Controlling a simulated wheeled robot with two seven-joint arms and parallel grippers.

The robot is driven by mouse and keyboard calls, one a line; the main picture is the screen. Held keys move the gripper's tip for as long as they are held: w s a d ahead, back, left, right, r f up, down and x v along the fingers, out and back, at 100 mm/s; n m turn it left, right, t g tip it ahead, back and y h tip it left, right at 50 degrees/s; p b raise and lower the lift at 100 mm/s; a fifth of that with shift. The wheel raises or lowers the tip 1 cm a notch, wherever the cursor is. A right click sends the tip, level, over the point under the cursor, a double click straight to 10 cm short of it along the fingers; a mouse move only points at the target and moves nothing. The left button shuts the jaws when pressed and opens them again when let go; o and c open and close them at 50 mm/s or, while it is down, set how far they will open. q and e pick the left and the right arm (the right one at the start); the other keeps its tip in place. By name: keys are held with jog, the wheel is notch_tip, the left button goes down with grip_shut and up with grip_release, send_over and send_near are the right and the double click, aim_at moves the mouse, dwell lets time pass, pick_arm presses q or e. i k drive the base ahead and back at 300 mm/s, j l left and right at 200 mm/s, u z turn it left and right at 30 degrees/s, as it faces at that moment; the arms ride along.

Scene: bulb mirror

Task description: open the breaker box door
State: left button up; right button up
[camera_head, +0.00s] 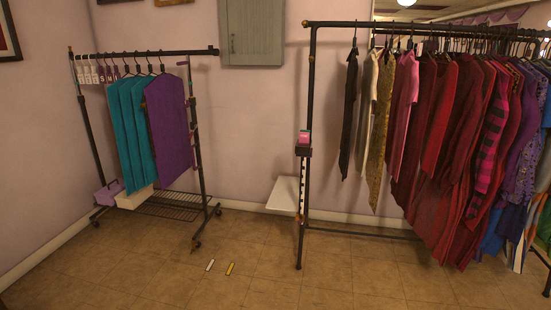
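The breaker box (252,32) is a grey-green wooden-looking cabinet on the pink wall at the top centre. Its door (258,28) looks shut, with a small dark handle near the left edge. The top of the box is cut off by the picture's edge. Neither of my grippers shows in the head view.
A small clothes rack (150,53) with teal and purple garments stands at the left. A long rack (311,110) full of clothes fills the right.

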aim_at(255, 26)
jog(key=i+j+u, duration=0.2)
jog(key=i, duration=0.45)
jog(key=i+u, duration=0.2)
jog(key=i, duration=0.4)
jog(key=i+l+u, duration=0.2)
jog(key=i, duration=0.45)
jog(key=i+l+u, duration=0.25)
jog(key=i, duration=0.4)
jog(key=j, duration=0.1)
